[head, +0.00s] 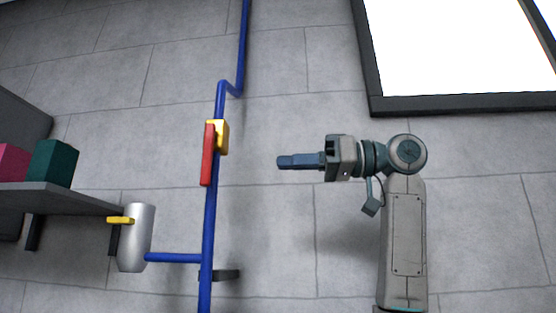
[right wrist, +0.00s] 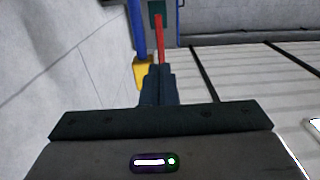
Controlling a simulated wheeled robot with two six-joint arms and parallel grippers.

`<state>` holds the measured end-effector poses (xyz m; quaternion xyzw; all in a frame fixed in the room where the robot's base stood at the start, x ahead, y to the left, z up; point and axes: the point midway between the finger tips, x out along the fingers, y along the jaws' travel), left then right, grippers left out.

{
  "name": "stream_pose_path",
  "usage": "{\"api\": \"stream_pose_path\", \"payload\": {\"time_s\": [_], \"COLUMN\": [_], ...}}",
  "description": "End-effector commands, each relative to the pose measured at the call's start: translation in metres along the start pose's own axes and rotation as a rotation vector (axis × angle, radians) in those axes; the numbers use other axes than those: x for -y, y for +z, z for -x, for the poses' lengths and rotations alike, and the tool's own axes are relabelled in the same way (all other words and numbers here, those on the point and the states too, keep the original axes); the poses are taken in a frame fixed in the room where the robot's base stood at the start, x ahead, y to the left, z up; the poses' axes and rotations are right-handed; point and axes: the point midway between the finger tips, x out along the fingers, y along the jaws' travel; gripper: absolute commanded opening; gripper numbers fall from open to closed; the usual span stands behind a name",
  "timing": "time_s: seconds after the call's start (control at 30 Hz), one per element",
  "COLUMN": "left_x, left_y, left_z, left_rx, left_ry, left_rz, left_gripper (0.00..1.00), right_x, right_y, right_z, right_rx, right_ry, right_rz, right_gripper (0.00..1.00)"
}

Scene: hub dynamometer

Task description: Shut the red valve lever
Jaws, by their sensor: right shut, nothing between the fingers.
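The red valve lever (head: 208,155) hangs down from the yellow valve body (head: 222,136) on a blue pipe (head: 210,220). The lever lies nearly along the pipe. My right gripper (head: 281,162) is shut and empty, to the right of the lever and pointing at it across a clear gap. In the right wrist view the lever (right wrist: 160,42) shows just beyond the shut fingers (right wrist: 158,84), with the yellow body (right wrist: 142,72) to its left. The fingers hide part of what lies beyond them there. My left gripper is not in view.
A shelf (head: 70,198) at the left holds a dark green box (head: 53,163) and a pink box (head: 12,161). A grey cylinder (head: 136,238) with a yellow handle stands beside the lower pipe. A bright framed window (head: 455,104) is at the upper right. Bare wall lies between gripper and pipe.

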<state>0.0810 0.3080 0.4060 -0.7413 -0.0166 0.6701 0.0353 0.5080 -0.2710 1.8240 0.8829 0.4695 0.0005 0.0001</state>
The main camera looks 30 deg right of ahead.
Motion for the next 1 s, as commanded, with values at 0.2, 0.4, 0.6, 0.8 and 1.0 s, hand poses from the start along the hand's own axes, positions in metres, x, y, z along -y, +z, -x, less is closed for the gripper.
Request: {"api": "stream_pose_path", "payload": {"time_s": [0.2,0.4,0.6,0.8,1.0], "left_x": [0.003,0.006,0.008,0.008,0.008], "left_y": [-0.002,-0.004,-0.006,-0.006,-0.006], "left_z": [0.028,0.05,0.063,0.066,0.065], "left_rx": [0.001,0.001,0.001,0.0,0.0], "left_ry": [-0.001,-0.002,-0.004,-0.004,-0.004], "left_rz": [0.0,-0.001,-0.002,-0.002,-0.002], "left_gripper": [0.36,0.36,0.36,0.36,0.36], "right_x": [0.001,0.0,0.0,0.0,0.0], "right_y": [-0.006,-0.006,-0.003,-0.001,0.0], "right_z": [-0.049,-0.089,-0.112,-0.119,-0.119], "right_rx": [0.002,0.001,0.001,-0.001,-0.001], "right_ry": [-0.004,-0.002,0.0,0.0,0.001], "right_rz": [0.0,-0.001,-0.002,0.0,0.0], "right_gripper": [0.0,0.0,0.0,0.0,0.0]}}
